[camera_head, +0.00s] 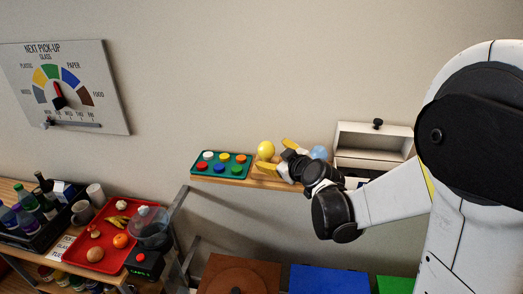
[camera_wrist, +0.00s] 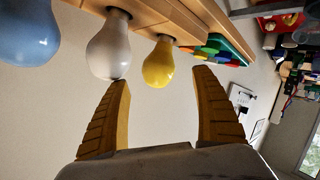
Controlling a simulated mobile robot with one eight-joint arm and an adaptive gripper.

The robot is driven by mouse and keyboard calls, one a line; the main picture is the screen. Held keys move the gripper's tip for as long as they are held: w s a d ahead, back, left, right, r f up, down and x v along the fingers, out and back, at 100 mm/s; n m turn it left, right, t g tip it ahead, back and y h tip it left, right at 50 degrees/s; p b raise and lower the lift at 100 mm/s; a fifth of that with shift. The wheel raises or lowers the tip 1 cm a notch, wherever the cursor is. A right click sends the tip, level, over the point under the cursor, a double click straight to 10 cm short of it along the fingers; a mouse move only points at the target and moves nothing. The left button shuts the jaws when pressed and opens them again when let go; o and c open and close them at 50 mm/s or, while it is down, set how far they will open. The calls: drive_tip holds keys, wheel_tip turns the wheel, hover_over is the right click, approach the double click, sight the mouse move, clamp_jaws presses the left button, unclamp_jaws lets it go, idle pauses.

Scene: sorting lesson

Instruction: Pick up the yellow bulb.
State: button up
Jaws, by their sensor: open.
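The yellow bulb (camera_head: 265,149) stands on the wooden wall shelf in the head view, right of a green board. In the wrist view the yellow bulb (camera_wrist: 159,63) appears just beyond my fingertips, roughly between them, seen against the wall and shelf edge. My gripper (camera_head: 272,153) has two yellow fingers spread apart, close to the bulb. In the wrist view my gripper (camera_wrist: 163,79) is open with nothing clasped. Whether a finger touches the bulb I cannot tell.
A white bulb (camera_wrist: 109,45) stands beside the yellow one, near one finger; a blue bulb (camera_head: 319,152) is farther along. A green board (camera_head: 196,169) with coloured buttons lies left on the shelf. A white open-fronted box (camera_head: 374,138) stands right.

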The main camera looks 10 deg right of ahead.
sight(269, 152)
drive_tip(key=x, duration=0.7)
drive_tip(key=shift+r, duration=0.1)
drive_tip(key=shift+s+r, duration=0.1)
drive_tip(key=shift+s, duration=0.05)
drive_tip(key=c, duration=1)
